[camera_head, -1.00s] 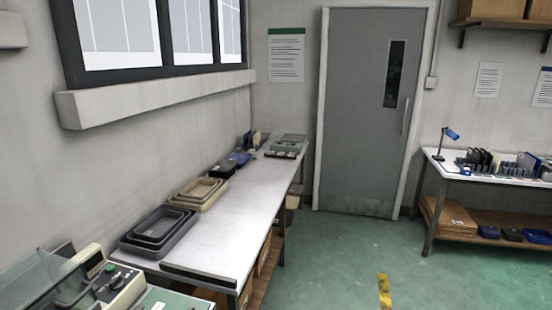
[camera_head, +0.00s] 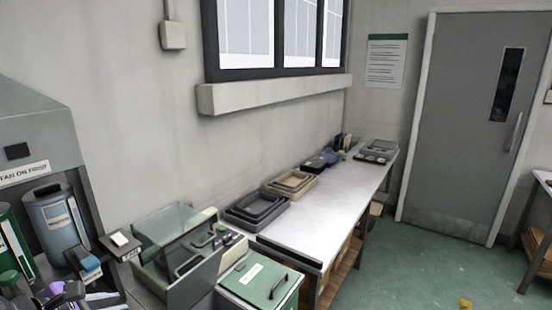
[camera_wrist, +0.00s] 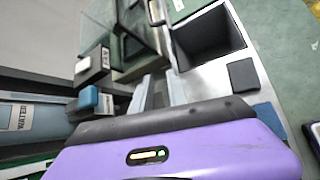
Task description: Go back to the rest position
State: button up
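The purple housing of my gripper (camera_wrist: 155,92) with a small lit indicator fills the bottom of the wrist view. Pale grey strips beyond its dark edge may be the fingers, but their opening is unclear. No object can be made out held in it. In the head view, a purple and dark part, likely mine, shows at the lower left edge, mostly cut off.
A clear-lidded box (camera_head: 180,255) and a green-lidded box (camera_head: 262,280) stand near the bench front. A hooded station (camera_head: 35,125) with canisters (camera_head: 58,225) is at left. Nested trays (camera_head: 255,208) lie on the long table (camera_head: 335,200). Green floor at right is mostly clear.

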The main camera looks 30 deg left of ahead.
jog(key=s+a+r+m+g+y, duration=0.1)
jog(key=s+a+r+m+y, duration=0.4)
jog(key=a, duration=0.3)
jog(key=w+d+f+m+y, duration=0.3)
jog(key=d+f+m, duration=0.15)
jog(key=d, duration=0.35)
jog(key=w+d+f+m+y, duration=0.2)
jog(key=w+d+f+m, duration=0.15)
jog(key=d+f, duration=0.35)
jog(key=d+f+m+t+h+b, duration=0.2)
jog(key=d+m+t, duration=0.65)
jog(key=d, duration=2.85)
jog(key=s+d+m+g+h+b, duration=0.1)
jog(key=s+d+m+h, duration=0.4)
jog(key=s+d, duration=0.4)
jog(key=s+d+m+g+h, duration=0.1)
jog(key=s+d+m+h, duration=0.4)
jog(key=s+d, duration=0.5)
jog(key=d+m, duration=0.1)
jog(key=d, duration=0.6)
jog(key=shift+d+h+b, duration=0.35)
jog(key=shift+d+h, duration=0.05)
